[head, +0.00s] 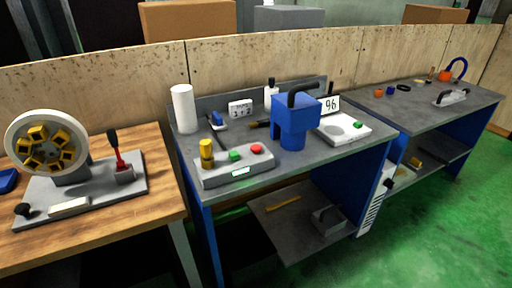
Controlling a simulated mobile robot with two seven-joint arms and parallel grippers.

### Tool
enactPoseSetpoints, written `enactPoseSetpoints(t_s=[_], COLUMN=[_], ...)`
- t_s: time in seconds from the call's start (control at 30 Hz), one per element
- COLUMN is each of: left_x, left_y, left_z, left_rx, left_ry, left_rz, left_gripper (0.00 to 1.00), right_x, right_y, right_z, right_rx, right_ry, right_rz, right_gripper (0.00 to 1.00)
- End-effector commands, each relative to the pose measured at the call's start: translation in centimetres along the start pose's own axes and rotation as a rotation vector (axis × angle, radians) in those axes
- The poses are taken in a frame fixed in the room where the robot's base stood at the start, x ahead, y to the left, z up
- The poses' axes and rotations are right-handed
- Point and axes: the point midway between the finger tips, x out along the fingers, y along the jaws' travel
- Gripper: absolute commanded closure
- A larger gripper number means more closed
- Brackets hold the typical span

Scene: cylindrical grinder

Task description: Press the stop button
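A grey control box (214,178) sits at the front left of the middle grey-topped table. A red round button (256,149) is on the right part of its top. A green button (235,156) is left of the red one, and a yellow knob-like cylinder (206,152) stands at the left end. A small pale green display shows on the box's front. No label naming the stop button is readable. Neither of my grippers is in view.
A blue machine (292,138) with a black handle stands right of the box. A white cylinder (184,109) stands behind it. A wooden table (155,195) with a wheel device (47,144) is at left. Another bench (420,115) is at right. Green floor is open at front right.

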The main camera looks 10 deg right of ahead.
Motion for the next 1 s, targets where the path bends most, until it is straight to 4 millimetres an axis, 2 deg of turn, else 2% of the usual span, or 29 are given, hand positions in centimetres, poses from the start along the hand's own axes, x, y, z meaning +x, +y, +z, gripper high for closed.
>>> enactPoseSetpoints(t_s=[0.03, 0.27, 1.0], left_x=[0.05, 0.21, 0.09], left_y=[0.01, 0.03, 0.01], left_z=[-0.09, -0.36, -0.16], left_rx=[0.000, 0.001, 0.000], left_ry=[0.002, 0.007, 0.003], left_rz=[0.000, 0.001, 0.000], left_gripper=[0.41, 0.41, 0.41], right_x=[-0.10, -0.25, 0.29], right_y=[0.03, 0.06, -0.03], right_z=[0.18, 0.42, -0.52], right_rx=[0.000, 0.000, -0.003], right_ry=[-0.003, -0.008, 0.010], right_rz=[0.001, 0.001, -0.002], right_gripper=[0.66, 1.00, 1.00])
